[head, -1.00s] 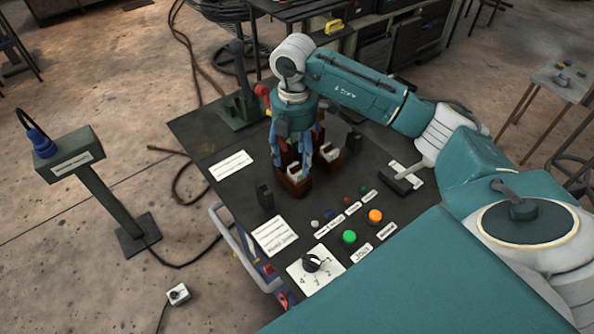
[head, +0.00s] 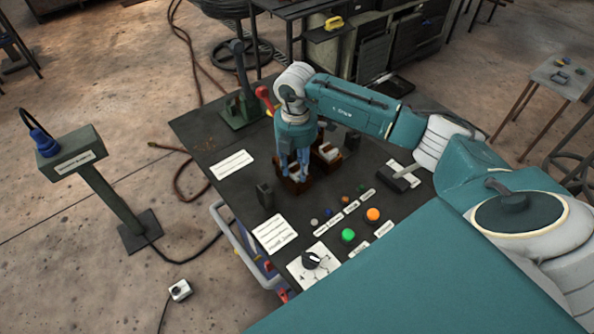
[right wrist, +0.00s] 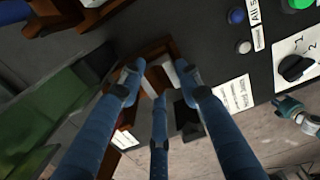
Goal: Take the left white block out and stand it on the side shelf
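The left white block (head: 294,170) shows only in part between the fingers, inside a small brown holder (head: 297,186) on the dark console top. My right gripper (head: 295,172) points down over this holder. In the right wrist view its blue fingers (right wrist: 158,82) are apart around the brown holder (right wrist: 160,50), with bits of white between them; I see no clear grip on the block. The other white block (head: 327,151) sits in a second brown holder (head: 330,162) just to the right. My left gripper is out of view. I cannot make out the side shelf for certain.
A green lever stand (head: 239,105) and a red-knobbed lever (head: 265,97) stand close behind the gripper. Buttons, a rotary knob (head: 312,260) and white labels (head: 274,234) lie in front. A small dark upright post (head: 264,194) stands left of the holder.

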